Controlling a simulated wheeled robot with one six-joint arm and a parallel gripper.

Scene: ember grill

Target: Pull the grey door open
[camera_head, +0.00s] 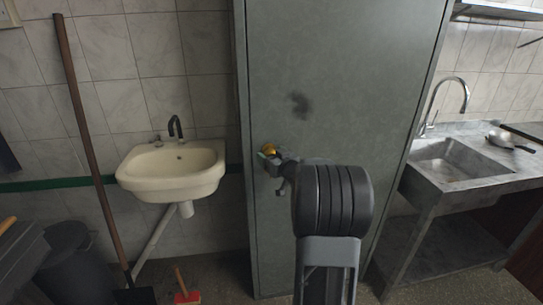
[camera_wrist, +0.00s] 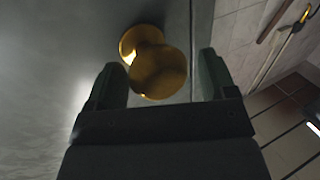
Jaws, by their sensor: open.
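The grey door (camera_head: 345,90) is a tall flat panel in the middle of the head view, with a dark smudge on it. It looks shut. A round brass knob (camera_head: 268,148) sits near its left edge. In the wrist view the knob (camera_wrist: 158,70) lies between the two fingers of my gripper (camera_wrist: 162,72), close to the left finger; I cannot tell if they touch. My gripper is open and also shows at the knob in the head view (camera_head: 271,157). My arm hides part of the door's lower middle.
A white basin (camera_head: 172,172) hangs on the tiled wall left of the door. A long-handled tool (camera_head: 90,140) leans there, and a red brush (camera_head: 187,297) is on the floor. A metal sink counter (camera_head: 455,175) stands close on the right.

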